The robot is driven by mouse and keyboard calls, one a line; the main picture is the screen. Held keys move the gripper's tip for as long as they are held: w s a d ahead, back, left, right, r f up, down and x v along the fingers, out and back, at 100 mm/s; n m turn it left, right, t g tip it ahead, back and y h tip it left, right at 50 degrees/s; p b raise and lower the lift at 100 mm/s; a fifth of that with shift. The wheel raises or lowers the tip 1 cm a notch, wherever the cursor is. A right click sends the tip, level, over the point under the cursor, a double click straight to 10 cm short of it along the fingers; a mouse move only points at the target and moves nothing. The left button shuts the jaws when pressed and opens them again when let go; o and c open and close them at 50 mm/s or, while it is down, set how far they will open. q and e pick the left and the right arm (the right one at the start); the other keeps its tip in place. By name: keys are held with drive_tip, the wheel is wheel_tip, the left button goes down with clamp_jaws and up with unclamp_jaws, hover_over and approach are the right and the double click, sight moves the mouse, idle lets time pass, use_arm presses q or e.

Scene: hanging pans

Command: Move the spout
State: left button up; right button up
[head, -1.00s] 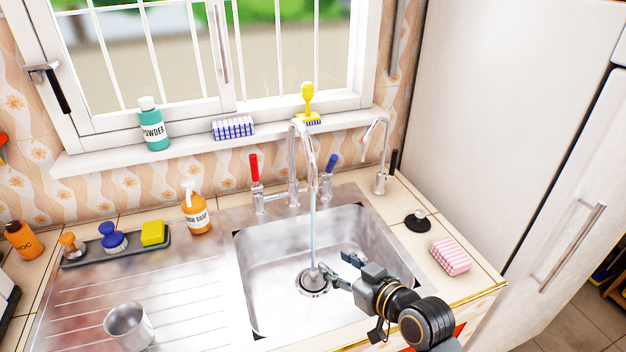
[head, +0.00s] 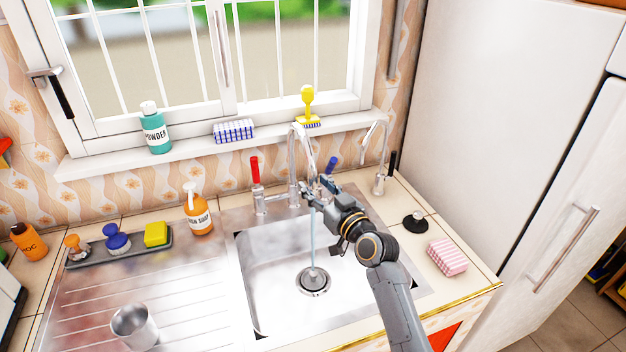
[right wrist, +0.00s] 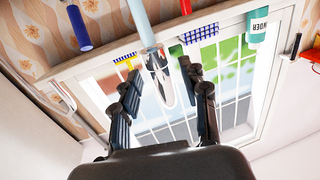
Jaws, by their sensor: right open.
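The main tap's spout (head: 304,140) is a tall chrome arch behind the sink, between a red-topped handle (head: 255,171) and a blue-topped handle (head: 331,165). Water runs from it in a thin stream (head: 313,240) to the drain. My right gripper (head: 312,187) is raised close to the spout's outlet end, in front of the blue handle. In the right wrist view the spout (right wrist: 160,88) shows between the open fingers of my right gripper (right wrist: 162,70); contact cannot be told. My left gripper is not in view.
A second, thinner tap (head: 379,150) stands to the right. A pink sponge (head: 447,257) and black plug (head: 415,221) lie on the right counter. A soap bottle (head: 198,212), brush tray (head: 120,246) and metal cup (head: 134,326) are left. The sink basin (head: 275,255) is clear.

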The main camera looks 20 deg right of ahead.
drive_tip(key=shift+x, duration=1)
drive_tip(key=shift+s, duration=0.1)
clamp_jaws()
